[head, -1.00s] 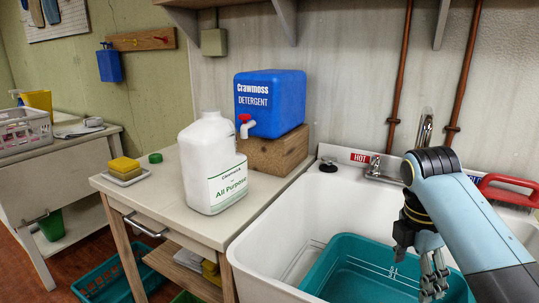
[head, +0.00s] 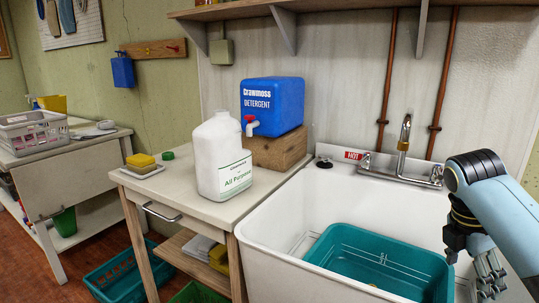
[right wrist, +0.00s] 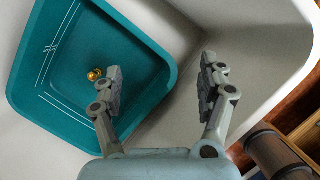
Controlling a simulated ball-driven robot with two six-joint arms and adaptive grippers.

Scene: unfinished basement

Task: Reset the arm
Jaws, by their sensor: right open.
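My right gripper (head: 490,282) hangs over the right part of the white sink, beside the teal basin (head: 345,238). In the right wrist view its two fingers (right wrist: 163,88) are spread apart with nothing between them. The teal basin (right wrist: 150,42) lies below and to the left there, with a small gold-coloured thing (right wrist: 95,74) on its floor. My right arm comes in from the right edge of the head view. My left gripper does not show.
A white All Purpose jug (head: 221,158) and a green cap (head: 169,155) stand on the side table (head: 190,207). A blue detergent container (head: 272,105) sits on a wooden block (head: 277,150). The sink (head: 265,235) has a faucet (head: 404,140) at its back.

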